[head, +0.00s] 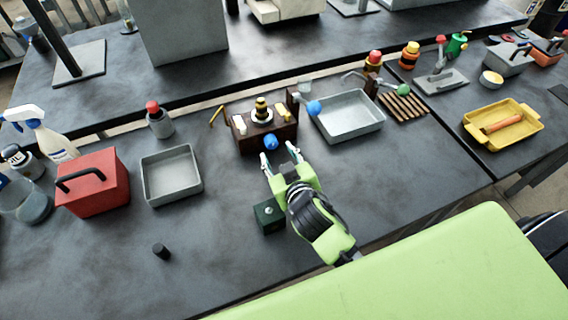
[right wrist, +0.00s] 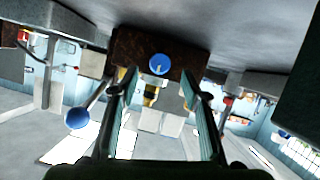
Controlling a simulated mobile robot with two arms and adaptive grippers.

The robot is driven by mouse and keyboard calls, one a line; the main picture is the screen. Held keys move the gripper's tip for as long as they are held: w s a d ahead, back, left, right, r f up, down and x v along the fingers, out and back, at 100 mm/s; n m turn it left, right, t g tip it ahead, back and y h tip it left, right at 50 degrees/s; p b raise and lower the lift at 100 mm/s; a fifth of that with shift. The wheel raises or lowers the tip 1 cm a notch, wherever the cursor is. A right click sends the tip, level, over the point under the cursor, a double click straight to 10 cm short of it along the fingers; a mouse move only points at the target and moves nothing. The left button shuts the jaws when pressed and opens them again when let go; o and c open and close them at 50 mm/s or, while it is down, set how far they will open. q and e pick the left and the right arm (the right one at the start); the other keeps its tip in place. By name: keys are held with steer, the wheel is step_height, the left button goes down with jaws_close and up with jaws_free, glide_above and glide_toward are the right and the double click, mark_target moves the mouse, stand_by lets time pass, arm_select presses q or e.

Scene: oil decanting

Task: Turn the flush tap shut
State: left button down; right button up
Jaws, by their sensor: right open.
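A brown block stand (head: 243,112) on the dark bench carries a round blue knob (head: 270,142) on its front face. The same blue knob (right wrist: 159,65) shows in the right wrist view, between and beyond the fingertips. A second blue knob (head: 313,107) sits on a metal arm right of the stand; it shows at the left of the wrist view (right wrist: 77,118). A green knob (head: 403,90) ends another arm further right. No label shows which is the flush tap. My right gripper (head: 281,154) is open and empty, just in front of the stand's blue knob. My left gripper is not in view.
A grey tray (head: 376,123) stands right of the stand, another grey tray (head: 148,181) to its left. A small dark green box (head: 266,223) is close beside my right wrist. A red toolbox (head: 97,196) stands at left. The bench front is mostly clear.

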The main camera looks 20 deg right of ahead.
steer(key=v, duration=0.6)
steer(key=shift+s+r, duration=0.2)
steer(key=shift+s, duration=0.1)
